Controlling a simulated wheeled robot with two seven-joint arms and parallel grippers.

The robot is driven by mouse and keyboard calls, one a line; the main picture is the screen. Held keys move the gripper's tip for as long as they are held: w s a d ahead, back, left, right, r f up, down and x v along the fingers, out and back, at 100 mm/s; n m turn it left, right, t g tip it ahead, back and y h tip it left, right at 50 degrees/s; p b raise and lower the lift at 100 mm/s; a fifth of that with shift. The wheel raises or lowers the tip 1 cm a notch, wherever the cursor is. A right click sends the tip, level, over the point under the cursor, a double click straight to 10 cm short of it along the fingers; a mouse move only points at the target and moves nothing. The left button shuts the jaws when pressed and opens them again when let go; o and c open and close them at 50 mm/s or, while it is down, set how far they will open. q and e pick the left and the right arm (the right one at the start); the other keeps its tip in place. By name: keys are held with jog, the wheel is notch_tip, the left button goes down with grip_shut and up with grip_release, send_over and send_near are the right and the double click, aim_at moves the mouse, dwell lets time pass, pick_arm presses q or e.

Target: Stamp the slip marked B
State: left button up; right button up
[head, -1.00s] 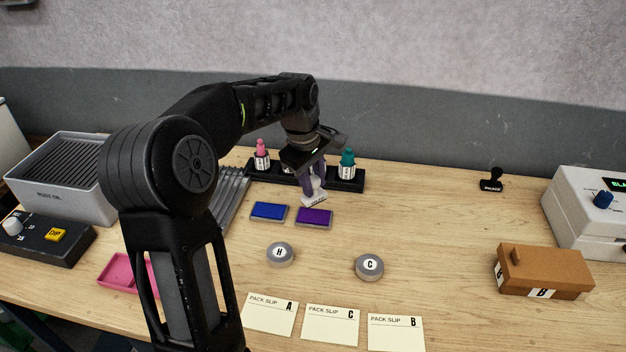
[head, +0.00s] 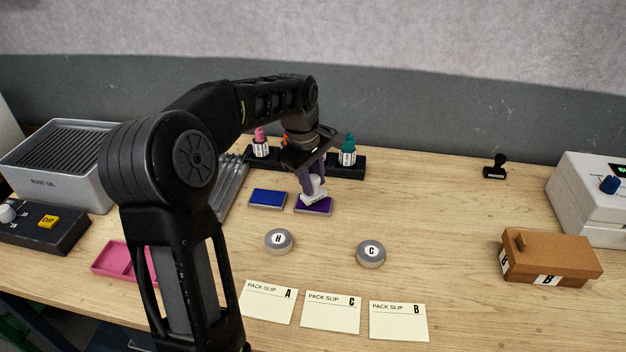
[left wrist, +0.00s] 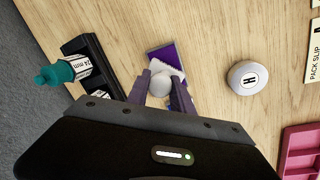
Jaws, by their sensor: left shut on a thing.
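My left gripper (head: 313,188) is shut on a white stamp (head: 314,197), which is at the purple ink pad (head: 325,209). In the left wrist view the stamp's round white top (left wrist: 167,84) sits between the fingers, over the purple pad (left wrist: 160,54). I cannot tell if its face touches the pad. The slip marked B (head: 399,321) lies at the front, right of slip C (head: 331,312) and slip A (head: 268,302). My right gripper is not in view.
A blue pad (head: 268,199) lies left of the purple one. Round grey-rimmed pieces H (head: 279,241) and C (head: 371,253) lie between pads and slips. A rack with bottles (head: 348,150) stands behind. A black stamp (head: 495,167) and brown box (head: 549,257) are at right.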

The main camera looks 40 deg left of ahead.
pick_arm(q)
jog(key=shift+f+b, duration=0.35)
jog(key=shift+f, duration=0.25)
dwell(1.6)
jog(key=shift+r, duration=0.15)
jog(key=shift+r+p, duration=2.85)
jog(key=shift+r, duration=0.6)
